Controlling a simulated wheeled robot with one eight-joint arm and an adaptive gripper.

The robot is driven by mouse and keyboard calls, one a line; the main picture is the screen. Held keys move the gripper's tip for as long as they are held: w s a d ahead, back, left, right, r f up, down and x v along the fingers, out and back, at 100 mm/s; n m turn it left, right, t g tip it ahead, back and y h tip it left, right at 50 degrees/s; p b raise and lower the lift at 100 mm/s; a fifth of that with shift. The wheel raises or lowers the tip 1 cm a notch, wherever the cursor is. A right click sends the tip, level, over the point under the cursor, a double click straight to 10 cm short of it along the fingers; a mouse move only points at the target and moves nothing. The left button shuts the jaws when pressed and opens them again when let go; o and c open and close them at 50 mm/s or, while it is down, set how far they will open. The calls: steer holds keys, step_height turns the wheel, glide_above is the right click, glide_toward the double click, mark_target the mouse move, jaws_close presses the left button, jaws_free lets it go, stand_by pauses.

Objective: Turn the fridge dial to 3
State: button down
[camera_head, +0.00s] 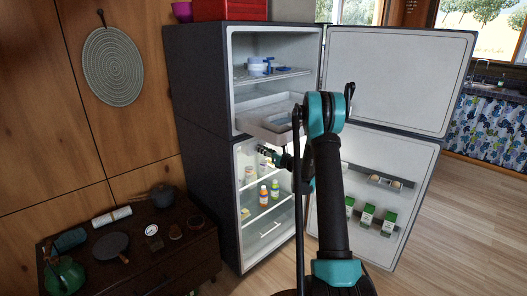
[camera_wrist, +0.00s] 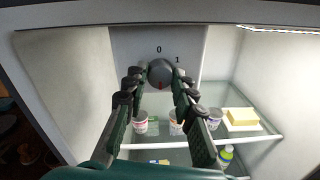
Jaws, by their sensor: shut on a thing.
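The fridge dial (camera_wrist: 160,67) is a round grey knob on a pale panel in the upper middle of the wrist view. The numbers 0 and 1 show above it and at its upper right; other markings are hidden or out of sight. A small red mark shows on the lower part of the knob. My gripper (camera_wrist: 159,79) is shut on the dial, one finger on each side. In the head view my gripper (camera_head: 263,151) reaches into the top of the lower compartment of the open fridge (camera_head: 203,120); the dial cannot be made out there.
Both fridge doors stand open to the right, the upper door (camera_head: 400,80) and the lower door (camera_head: 415,165). A pulled-out drawer (camera_head: 262,128) sits just above my gripper. Glass shelves with tubs and a yellow block (camera_wrist: 242,117) lie below. A dark cabinet (camera_head: 150,262) stands at left.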

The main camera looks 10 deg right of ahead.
steer(key=c, duration=1.2)
jaws_free()
steer(key=v, duration=1.2)
